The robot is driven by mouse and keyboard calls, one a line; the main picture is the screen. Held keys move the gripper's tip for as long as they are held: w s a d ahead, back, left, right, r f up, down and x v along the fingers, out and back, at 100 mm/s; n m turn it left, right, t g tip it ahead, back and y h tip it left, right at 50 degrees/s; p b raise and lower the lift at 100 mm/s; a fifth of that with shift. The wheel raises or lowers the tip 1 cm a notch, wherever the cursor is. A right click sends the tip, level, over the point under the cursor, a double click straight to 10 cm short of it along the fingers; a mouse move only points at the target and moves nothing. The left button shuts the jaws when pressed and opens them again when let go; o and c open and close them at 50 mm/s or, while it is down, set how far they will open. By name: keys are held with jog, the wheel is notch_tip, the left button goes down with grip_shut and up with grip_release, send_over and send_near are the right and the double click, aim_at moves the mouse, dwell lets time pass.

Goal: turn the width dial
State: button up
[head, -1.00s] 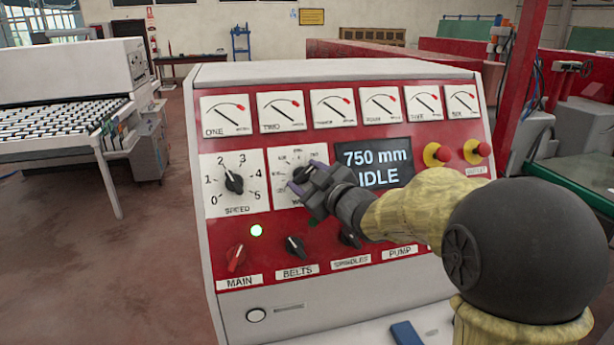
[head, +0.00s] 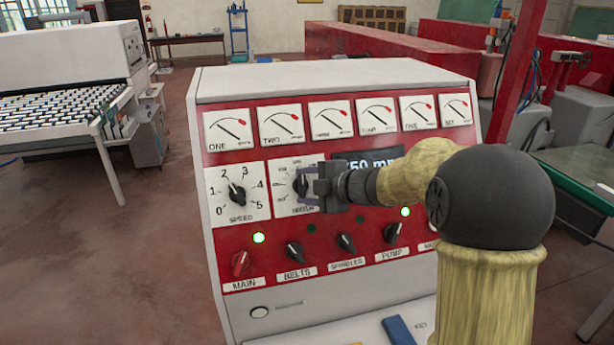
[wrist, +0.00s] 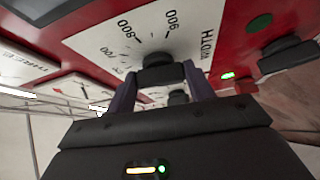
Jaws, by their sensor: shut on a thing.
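The width dial (wrist: 160,68) is a black knob on a white scale plate (wrist: 118,45), which in the wrist view carries the word WIDTH and marks including 700, 800 and 900. In the head view the dial's plate (head: 291,207) sits right of the speed dial, with the knob (head: 299,184) partly hidden behind my gripper. My gripper (head: 308,187) reaches it from the right. In the wrist view its two purple-grey fingers (wrist: 160,84) stand on either side of the knob, shut on it. The display (head: 355,163) reads partly "50 mm"; my arm covers the rest.
The speed dial (head: 237,195) is just left. Below are the red main switch (head: 240,263) and the black belts (head: 294,252), spindles (head: 346,243) and pump (head: 393,233) switches. A row of gauges (head: 331,119) runs above. A blue object (head: 398,330) lies on the front ledge.

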jog(key=shift+n+p, duration=0.35)
jog(key=shift+n, duration=0.15)
jog(key=o, duration=1)
jog(key=shift+d, duration=0.1)
jog(key=b+v, duration=0.1)
jog(key=v, duration=0.4)
jog(key=b+v, duration=0.2)
jog(key=v, duration=0.4)
jog(key=r+b+v, duration=0.1)
jog(key=v, duration=0.5)
jog(key=shift+w+f, duration=0.1)
